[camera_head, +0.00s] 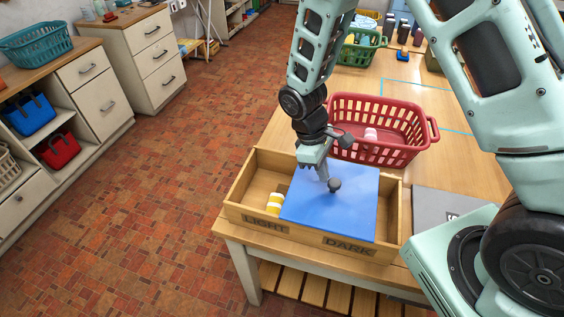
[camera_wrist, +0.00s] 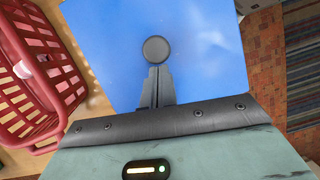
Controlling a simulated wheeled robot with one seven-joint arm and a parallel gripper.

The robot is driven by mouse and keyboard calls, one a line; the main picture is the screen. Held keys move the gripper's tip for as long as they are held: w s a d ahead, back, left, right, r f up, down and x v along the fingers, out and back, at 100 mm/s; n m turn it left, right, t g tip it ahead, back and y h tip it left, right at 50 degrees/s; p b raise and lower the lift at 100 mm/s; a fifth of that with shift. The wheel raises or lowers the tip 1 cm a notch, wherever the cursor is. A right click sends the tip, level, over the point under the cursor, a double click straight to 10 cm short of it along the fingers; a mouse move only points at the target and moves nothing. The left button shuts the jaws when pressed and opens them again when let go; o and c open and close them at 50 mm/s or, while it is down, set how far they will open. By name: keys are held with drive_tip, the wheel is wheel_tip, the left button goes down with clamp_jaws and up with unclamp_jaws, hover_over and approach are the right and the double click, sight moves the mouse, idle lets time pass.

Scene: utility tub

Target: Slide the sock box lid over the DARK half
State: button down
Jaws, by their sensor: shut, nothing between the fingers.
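The open-topped wooden sock box (camera_head: 243,214) has LIGHT on its left front and DARK on its right front. The blue lid (camera_head: 312,214) lies over the middle and most of the DARK half, slightly skewed. A strip of the box at the far right stays uncovered. A round dark knob (camera_head: 335,184) stands on the lid. A rolled yellow-and-white sock (camera_head: 274,203) lies in the LIGHT half. My gripper (camera_head: 325,181) is shut and empty beside the knob. In the wrist view its fingertips (camera_wrist: 157,72) sit right by the knob (camera_wrist: 155,49); contact is unclear.
A red basket (camera_head: 384,161) with a pale item stands close behind the box. A grey panel with partly hidden lettering (camera_head: 436,203) lies right of the box. A green basket (camera_head: 352,54) and bottles are farther back. The tiled floor on the left is clear.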

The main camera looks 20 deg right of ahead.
hover_over(347, 192)
idle(0.3)
drive_tip(key=w+a, duration=0.1)
drive_tip(key=w+a+r, duration=0.2)
drive_tip(key=w+a, duration=0.1)
drive_tip(key=b+v, duration=0.2)
drive_tip(key=v, duration=0.6)
drive_tip(key=shift+s+d+r, duration=0.2)
drive_tip(key=shift+s, duration=0.05)
idle(0.4)
drive_tip(key=s+a+m+t+y+b, duration=0.1)
drive_tip(key=s+a+b, duration=0.5)
drive_tip(key=s+a, duration=0.6)
drive_tip(key=s+t+y, duration=0.1)
drive_tip(key=s+y, duration=0.1)
drive_tip(key=s, duration=0.4)
drive_tip(key=shift+a+r+t+b, duration=0.3)
drive_tip(key=shift+r+b, duration=0.05)
drive_tip(key=shift+b, duration=0.05)
